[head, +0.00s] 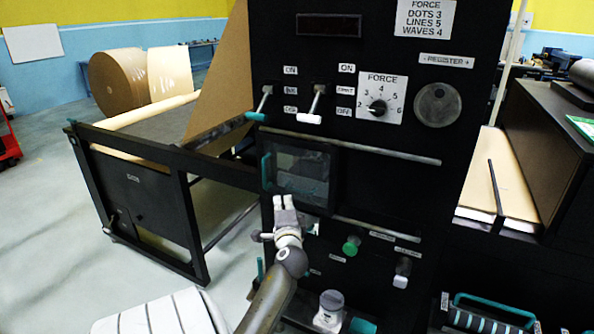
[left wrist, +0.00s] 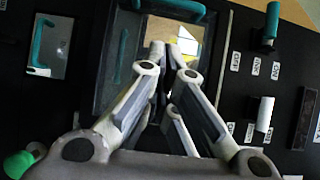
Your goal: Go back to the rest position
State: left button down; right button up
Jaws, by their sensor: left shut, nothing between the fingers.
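My left gripper (head: 284,203) is in front of the black machine panel (head: 375,190), just below a small window (head: 300,172) with a teal handle. Its fingers are shut with nothing between them. In the left wrist view the fingers (left wrist: 172,52) meet in front of the window frame, and I cannot tell whether they touch it. My right gripper is not in view.
The panel carries two toggle levers (head: 264,103), a force dial (head: 377,107), a green knob (head: 351,246) and a white-ended lever (head: 402,272). A kraft roll (head: 118,83) stands at the back left behind a black frame (head: 150,200).

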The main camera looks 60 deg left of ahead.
pick_arm(q)
jog(key=shift+d, duration=0.15)
jog(key=w+d+f+h, duration=0.1)
jog(key=d+f+h, duration=0.15)
jog(key=f, duration=0.55)
jog(key=w+d+f+m+h, duration=0.15)
jog(key=d+f, duration=0.25)
jog(key=f, duration=0.4)
jog(key=w+d+f+h, duration=0.2)
jog(key=d+f, duration=0.1)
jog(key=f, duration=0.4)
jog(key=s+d+f+h, duration=0.2)
jog(key=d+f, duration=0.3)
jog(key=f, duration=0.3)
jog(key=s+d+f+h, duration=0.2)
jog(key=s+d+f, duration=0.1)
jog(key=d+f, duration=0.4)
jog(key=s+d+f+n+g+h, duration=0.2)
jog(key=s+d+f+g+h, duration=0.15)
jog(key=s+d+f, duration=1.15)
jog(key=s+d+f+n+g+h, duration=0.1)
jog(key=s+d+f, duration=0.2)
jog(key=s, duration=0.6)
jog(key=s+d+f+n+g+h, duration=0.1)
jog(key=s+d+f+g+h, duration=0.1)
jog(key=s, duration=0.6)
notch_tip(320, 180, down, 2)
jog(key=shift+s+d+f, duration=0.25)
jog(key=shift+s+d, duration=0.15)
jog(key=shift+d, duration=0.4)
